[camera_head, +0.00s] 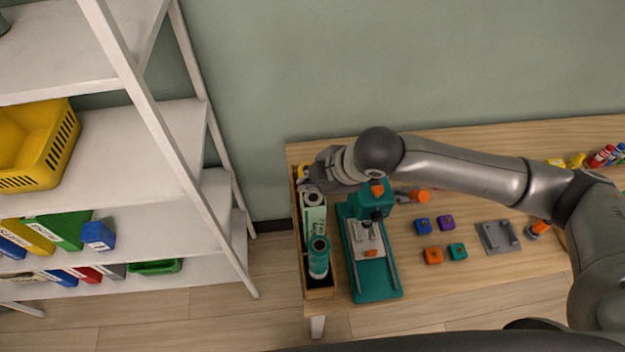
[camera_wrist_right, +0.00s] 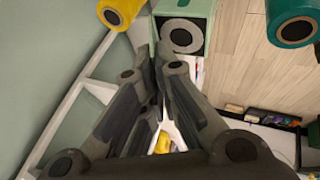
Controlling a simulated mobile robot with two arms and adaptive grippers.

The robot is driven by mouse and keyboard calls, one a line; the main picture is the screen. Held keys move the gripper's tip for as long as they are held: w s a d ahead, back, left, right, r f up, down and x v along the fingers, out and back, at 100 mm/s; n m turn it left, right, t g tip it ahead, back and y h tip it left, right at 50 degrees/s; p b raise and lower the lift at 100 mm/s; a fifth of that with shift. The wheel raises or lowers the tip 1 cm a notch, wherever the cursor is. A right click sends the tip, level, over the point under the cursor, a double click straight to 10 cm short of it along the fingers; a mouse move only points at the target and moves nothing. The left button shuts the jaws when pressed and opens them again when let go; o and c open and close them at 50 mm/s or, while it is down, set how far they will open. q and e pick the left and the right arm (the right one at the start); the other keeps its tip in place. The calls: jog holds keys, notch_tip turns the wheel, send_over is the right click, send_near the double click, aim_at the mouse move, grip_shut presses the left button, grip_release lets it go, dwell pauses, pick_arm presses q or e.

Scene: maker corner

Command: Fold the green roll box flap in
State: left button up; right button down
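The light green roll box (camera_head: 314,222) stands in the wooden tray (camera_head: 321,293) at the table's left end. In the right wrist view the green box (camera_wrist_right: 206,40) shows an open end with a dark-cored grey roll (camera_wrist_right: 180,36) inside. I cannot clearly pick out its flap. My right gripper (camera_head: 308,184) is over the tray's far end, close to the box. In the right wrist view my right gripper (camera_wrist_right: 156,58) has its fingertips together just below the box's open end, with nothing visible between them. Whether they touch the box is unclear. My left gripper is not in view.
A teal roll (camera_head: 318,262) stands in front of the box, and a yellow roll (camera_wrist_right: 121,12) is on its other side. A teal press (camera_head: 378,283) stands right of the tray. A white shelf (camera_head: 185,140) is to the left. Small coloured blocks (camera_head: 433,256) lie further right.

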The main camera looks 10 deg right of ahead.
aim_at(314, 206)
jog(key=shift+s+f+t+b, duration=0.45)
jog(key=shift+t+b, duration=0.15)
jog(key=shift+t, duration=0.1)
jog(key=s+f+n+t+b, duration=0.1)
jog(key=t+b, duration=0.1)
jog(key=b, duration=0.1)
jog(key=shift+b, duration=0.3)
jog(key=shift+s+f+t+y+b, duration=0.1)
jog(key=shift+s+t+y+b, duration=0.2)
jog(key=shift+t+b, duration=0.95)
jog(key=c, duration=1.7)
grip_release()
